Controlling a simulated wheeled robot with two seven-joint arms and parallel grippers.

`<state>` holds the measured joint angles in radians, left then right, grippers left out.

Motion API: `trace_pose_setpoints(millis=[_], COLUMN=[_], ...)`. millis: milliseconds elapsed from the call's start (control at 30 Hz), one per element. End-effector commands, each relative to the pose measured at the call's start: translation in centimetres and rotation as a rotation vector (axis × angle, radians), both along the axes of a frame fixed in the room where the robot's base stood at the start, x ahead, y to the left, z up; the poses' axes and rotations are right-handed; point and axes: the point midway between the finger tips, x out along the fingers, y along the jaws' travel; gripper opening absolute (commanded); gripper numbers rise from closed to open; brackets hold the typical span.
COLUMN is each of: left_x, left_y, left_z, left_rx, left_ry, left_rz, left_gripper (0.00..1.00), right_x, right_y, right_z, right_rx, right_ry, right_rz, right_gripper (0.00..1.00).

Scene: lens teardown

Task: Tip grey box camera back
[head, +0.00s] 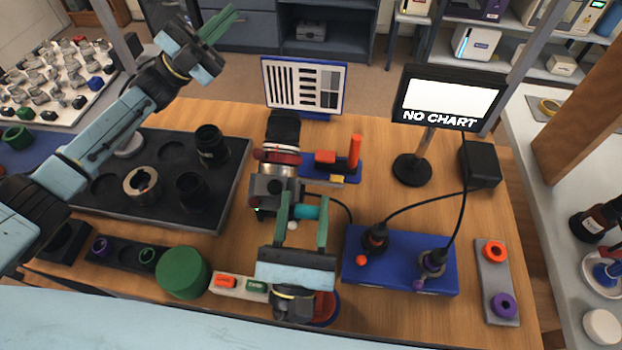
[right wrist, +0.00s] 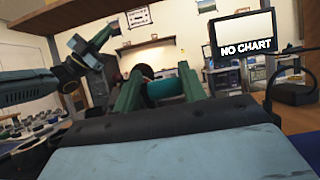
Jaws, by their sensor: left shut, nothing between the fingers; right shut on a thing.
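The grey box camera (head: 263,190) sits at the middle of the table, a lens with a red ring (head: 277,154) and a black barrel on its far side, facing the chart board. My right gripper (head: 303,200) is at the camera's near right side, shut on a teal cylinder (head: 309,212), which also shows between the fingers in the right wrist view (right wrist: 164,88). Whether the camera is tilted is hard to tell, as the gripper partly covers it. My left gripper (head: 218,26) is shut and empty, raised high at the upper left, away from the camera.
A chart board (head: 304,87) stands behind the camera. A screen (head: 450,98) reads "NO CHART". A blue box (head: 400,262) with cabled plugs lies to the right. A dark tray (head: 105,205) with lens parts is left; a green round (head: 183,272) stands near front.

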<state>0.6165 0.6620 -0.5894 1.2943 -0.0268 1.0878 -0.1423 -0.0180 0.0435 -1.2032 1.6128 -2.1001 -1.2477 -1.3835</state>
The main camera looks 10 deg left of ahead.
Motion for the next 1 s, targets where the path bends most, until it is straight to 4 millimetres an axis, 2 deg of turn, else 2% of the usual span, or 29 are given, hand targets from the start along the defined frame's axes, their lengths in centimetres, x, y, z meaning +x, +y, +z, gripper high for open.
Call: trace_pose_setpoints(millis=[33,100,200,300,400,533,700,833,1000], left_x=[-0.9,-2.7,-5.7,-8.8,-11.5,-13.6,-13.9,-13.5,-13.6], left_y=[-3.6,-8.1,-13.6,-17.6,-20.0,-20.8,-19.4,-18.2,-17.6], left_z=[0.6,0.7,0.2,-0.9,-2.5,-4.7,-6.2,-6.4,-6.7], left_rx=[0.058,0.151,0.285,0.426,0.575,0.778,1.008,1.119,1.168], left_ry=[-0.089,-0.216,-0.399,-0.583,-0.762,-0.957,-1.107,-1.153,-1.168], left_rz=[-0.085,-0.208,-0.392,-0.588,-0.796,-1.068,-1.355,-1.488,-1.549], left_gripper=[0.00,0.00,0.00,0.00,0.00,0.00,0.00,0.00,0.00], right_x=[0.1,0.1,0.1,0.1,0.1,0.1,0.2,0.2,0.2], right_y=[-0.5,-0.6,-0.6,-0.6,-0.6,-0.6,-0.6,-0.6,-0.6], right_z=[-0.5,-0.5,-0.5,-0.5,-0.5,-0.5,-0.5,-0.5,-0.5], right_rx=[-0.004,-0.004,-0.004,-0.004,-0.004,-0.003,-0.003,-0.003,-0.003], right_ry=[0.009,0.009,0.009,0.009,0.009,0.009,0.009,0.009,0.008], right_rz=[-0.015,-0.015,-0.015,-0.016,-0.016,-0.015,-0.015,-0.015,-0.015], right_gripper=[0.01,0.01,0.01,0.01,0.01,0.01,0.01,0.01,0.01])
